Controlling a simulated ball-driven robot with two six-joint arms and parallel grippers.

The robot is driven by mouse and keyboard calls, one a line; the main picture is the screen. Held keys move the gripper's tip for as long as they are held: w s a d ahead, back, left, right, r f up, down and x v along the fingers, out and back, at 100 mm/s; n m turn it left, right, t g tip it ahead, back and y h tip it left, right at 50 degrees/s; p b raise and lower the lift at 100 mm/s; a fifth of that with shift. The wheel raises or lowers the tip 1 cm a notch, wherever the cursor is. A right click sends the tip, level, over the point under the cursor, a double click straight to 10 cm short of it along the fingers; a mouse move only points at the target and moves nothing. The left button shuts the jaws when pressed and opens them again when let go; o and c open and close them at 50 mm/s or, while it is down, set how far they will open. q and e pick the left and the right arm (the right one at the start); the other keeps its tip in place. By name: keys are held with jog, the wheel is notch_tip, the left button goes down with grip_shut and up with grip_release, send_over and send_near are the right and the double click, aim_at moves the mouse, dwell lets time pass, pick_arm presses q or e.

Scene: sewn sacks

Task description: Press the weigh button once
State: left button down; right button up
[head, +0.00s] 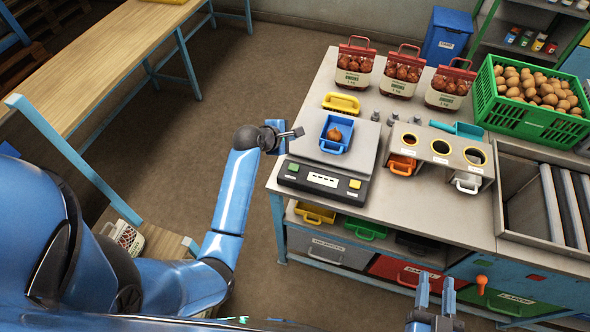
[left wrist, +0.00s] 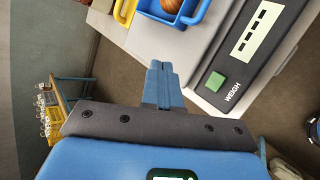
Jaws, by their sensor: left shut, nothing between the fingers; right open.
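The scale (head: 312,158) stands near the left edge of the worktable. Its dark front panel has a green button (head: 293,167) at the left, a display (head: 323,180), and a yellow button (head: 355,184) at the right. In the left wrist view the green weigh button (left wrist: 216,81) sits beside the printed word WEIGH. My left gripper (head: 298,132) is shut and empty, above the scale's left back edge and apart from the button. Its fingertips (left wrist: 159,65) show in the wrist view, left of the button. My right gripper (head: 435,286) is open and empty at the table's front.
A blue tray (head: 324,146) with an onion (head: 334,134) sits on the scale. A yellow tray (head: 341,103) lies behind it. A stand with round holes (head: 438,160) is at the right. Filled sacks (head: 355,66) and a green crate (head: 530,122) of potatoes stand behind.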

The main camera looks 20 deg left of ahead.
pick_arm(q)
jog(key=f+n, duration=0.1)
jog(key=s+f+n+g, duration=0.1)
jog(key=shift+s+d+n+g, duration=0.25)
jog(key=shift+s+n+g, duration=0.05)
jog(key=shift+s+d+r, duration=0.1)
jog(key=b, duration=0.7)
send_over(292, 169)
notch_tip(292, 169, down, 7)
jog(key=shift+r, duration=0.1)
jog(key=shift+f+b, duration=0.3)
jog(key=shift+f, duration=0.7)
